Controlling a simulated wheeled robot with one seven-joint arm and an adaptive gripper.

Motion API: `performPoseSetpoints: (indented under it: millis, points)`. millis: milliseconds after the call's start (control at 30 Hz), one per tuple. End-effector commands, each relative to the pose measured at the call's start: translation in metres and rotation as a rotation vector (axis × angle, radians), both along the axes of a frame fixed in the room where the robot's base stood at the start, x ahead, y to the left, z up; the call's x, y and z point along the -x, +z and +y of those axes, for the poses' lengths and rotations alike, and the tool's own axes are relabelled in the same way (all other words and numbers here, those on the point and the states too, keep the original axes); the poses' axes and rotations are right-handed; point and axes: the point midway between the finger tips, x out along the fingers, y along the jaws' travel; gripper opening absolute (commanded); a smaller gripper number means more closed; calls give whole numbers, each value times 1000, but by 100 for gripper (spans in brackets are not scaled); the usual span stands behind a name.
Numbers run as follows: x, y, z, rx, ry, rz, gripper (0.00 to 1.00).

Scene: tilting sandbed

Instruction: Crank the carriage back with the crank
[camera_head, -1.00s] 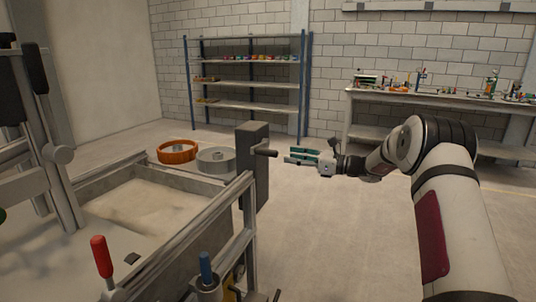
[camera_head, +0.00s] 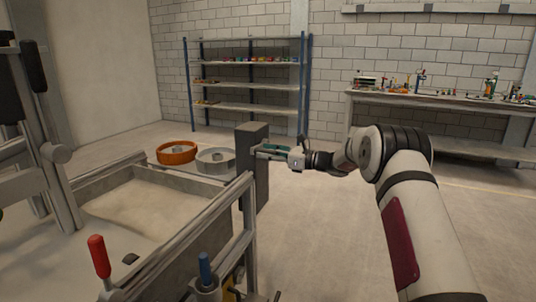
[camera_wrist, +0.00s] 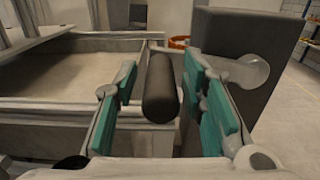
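The crank shows in the wrist view as a dark cylindrical handle (camera_wrist: 161,88), with a pale round hub (camera_wrist: 250,70) to its right on a dark grey upright box (camera_wrist: 236,35). In the head view this box (camera_head: 251,165) stands at the right side of the sandbed (camera_head: 160,215). My gripper (camera_head: 262,151) is at the box's right face, and its arm reaches in from the right. In the wrist view my gripper (camera_wrist: 165,105) is open, with green-padded fingers on both sides of the handle and gaps visible. The handle is hidden by my gripper in the head view.
A red-handled lever (camera_head: 99,256) and a blue-topped knob (camera_head: 205,268) stand at the bed's near side. A shelf (camera_head: 250,80) and a workbench (camera_head: 440,100) stand behind. The floor to the right is clear.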

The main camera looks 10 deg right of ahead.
Motion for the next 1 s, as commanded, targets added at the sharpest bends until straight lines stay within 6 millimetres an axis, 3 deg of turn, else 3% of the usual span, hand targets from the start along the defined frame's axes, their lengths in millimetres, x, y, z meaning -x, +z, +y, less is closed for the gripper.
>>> performPoseSetpoints:
  millis: [33,133,733,1000]
  points:
    - [0,0,0,0,0,0,21]
    - [0,0,0,0,0,0,0]
    - [1,8,0,-27,-2,32,0]
    - [3,21,1,-74,-3,91,0]
